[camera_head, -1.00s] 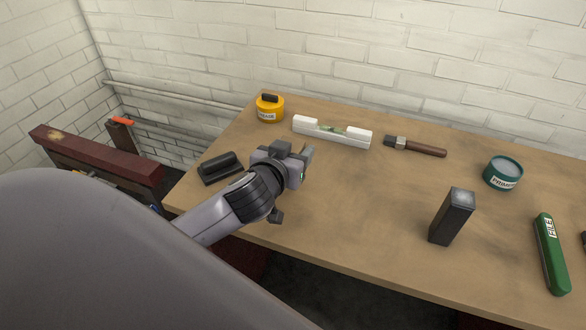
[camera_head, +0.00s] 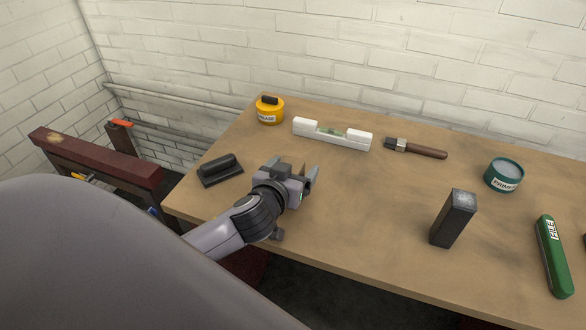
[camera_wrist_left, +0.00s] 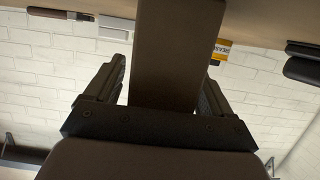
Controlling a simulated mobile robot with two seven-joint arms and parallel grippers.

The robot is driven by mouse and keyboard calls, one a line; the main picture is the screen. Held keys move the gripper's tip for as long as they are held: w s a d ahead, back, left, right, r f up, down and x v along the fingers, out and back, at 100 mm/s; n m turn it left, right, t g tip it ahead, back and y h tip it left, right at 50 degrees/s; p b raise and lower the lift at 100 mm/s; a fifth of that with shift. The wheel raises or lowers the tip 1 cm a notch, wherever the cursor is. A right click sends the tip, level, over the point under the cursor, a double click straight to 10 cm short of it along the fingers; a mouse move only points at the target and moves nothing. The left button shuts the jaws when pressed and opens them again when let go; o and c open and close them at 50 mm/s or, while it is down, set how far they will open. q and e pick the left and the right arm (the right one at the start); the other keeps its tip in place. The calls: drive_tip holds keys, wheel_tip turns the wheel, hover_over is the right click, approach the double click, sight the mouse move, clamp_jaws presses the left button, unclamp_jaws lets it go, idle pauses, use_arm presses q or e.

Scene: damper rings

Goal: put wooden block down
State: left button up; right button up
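The wooden block (camera_wrist_left: 178,50) shows in the left wrist view as a broad, shaded brown bar between the two fingers, running out of the top of the picture. My left gripper (camera_head: 309,175) is over the near left part of the table (camera_head: 370,210) in the head view, and its fingers (camera_wrist_left: 160,85) flank the block in the wrist view. It appears shut on the block. The block does not stand out in the head view, and its far end is out of the wrist picture. My right gripper is not in view.
A black float (camera_head: 220,170), yellow grease tin (camera_head: 270,110), white level (camera_head: 332,134) and brush (camera_head: 415,148) lie around the gripper. The table's middle is clear.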

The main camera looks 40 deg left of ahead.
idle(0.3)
use_arm(q)
drive_tip(key=shift+b+v, duration=0.55)
drive_tip(key=shift+v, duration=3.05)
drive_tip(key=shift+d, duration=0.2)
